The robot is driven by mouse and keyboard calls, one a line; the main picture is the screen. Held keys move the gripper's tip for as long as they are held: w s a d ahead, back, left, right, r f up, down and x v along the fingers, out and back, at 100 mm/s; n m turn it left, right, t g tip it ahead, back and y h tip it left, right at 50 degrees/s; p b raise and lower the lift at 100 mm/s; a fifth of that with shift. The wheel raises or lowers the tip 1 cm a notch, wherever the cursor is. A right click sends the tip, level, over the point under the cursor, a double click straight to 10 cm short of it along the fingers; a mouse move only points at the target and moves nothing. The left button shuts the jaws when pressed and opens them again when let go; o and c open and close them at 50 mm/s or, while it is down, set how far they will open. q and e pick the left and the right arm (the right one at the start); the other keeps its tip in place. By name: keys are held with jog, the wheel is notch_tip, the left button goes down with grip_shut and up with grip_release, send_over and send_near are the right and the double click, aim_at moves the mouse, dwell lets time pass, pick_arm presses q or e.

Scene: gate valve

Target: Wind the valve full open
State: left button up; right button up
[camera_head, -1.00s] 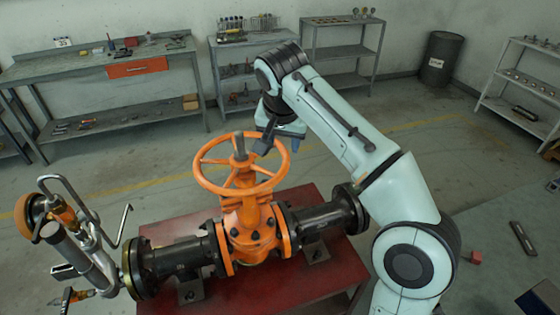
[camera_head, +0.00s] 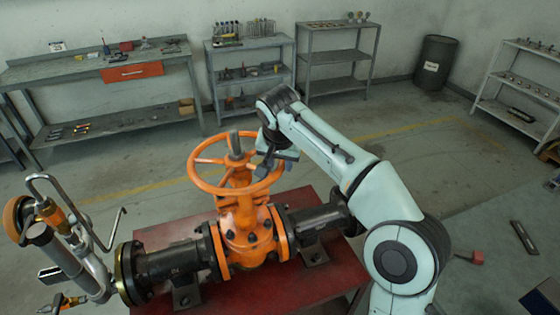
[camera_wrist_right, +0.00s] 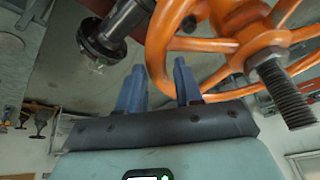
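The orange gate valve has a spoked handwheel (camera_head: 194,171) on top, with a grey threaded stem (camera_head: 234,143) rising through its hub. The orange valve body (camera_head: 246,240) sits between black flanged pipes. My right gripper (camera_head: 264,168) is at the wheel's right side, reaching in from above. In the right wrist view, its two blue fingers (camera_wrist_right: 158,78) are apart. The handwheel rim (camera_wrist_right: 158,48) passes by the gap between them and behind the right finger; contact cannot be told. The stem (camera_wrist_right: 285,92) shows at right there. My left gripper is not in view.
The valve stands on a red table (camera_head: 325,278). Bent metal pipework (camera_head: 68,225) stands at the left. Grey workbenches (camera_head: 90,72) and shelves line the back wall, with a dark drum (camera_head: 436,62) at the back right. The floor behind the wheel is clear.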

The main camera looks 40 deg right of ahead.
grip_shut()
jog(key=shift+s+a+m, duration=0.35)
jog(key=shift+a+m, duration=0.25)
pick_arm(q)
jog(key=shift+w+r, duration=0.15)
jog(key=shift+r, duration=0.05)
pick_arm(e)
jog(key=shift+o, duration=1.8)
grip_release()
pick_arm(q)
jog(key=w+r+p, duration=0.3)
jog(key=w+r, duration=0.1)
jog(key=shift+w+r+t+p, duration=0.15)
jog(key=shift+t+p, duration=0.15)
pick_arm(e)
jog(key=v, duration=1.3)
jog(key=shift+w+a+r, duration=0.25)
jog(key=shift+a, duration=0.05)
jog(key=shift+s, duration=0.1)
